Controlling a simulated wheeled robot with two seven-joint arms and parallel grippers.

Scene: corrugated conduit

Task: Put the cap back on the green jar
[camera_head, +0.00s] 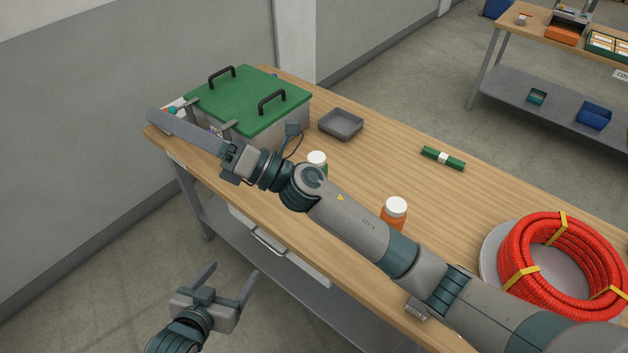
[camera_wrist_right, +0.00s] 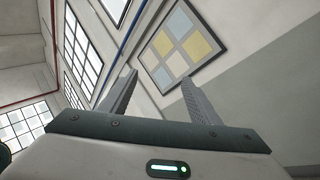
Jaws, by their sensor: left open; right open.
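The green jar (camera_head: 322,169) stands on the workbench behind my right arm, in the middle of the head view. Its white top (camera_head: 317,157) shows, with a sliver of green below; the rest is hidden by the arm. I cannot tell whether that white top is a seated cap. No loose cap is visible. My right gripper (camera_head: 170,108) is open and empty, above the far left end of the bench beside the green-lidded box. The right wrist view shows its spread fingers (camera_wrist_right: 160,95) against a wall. My left gripper (camera_head: 232,270) is open and empty, low in front of the bench.
An orange jar with a white top (camera_head: 396,208) stands right of the green jar.

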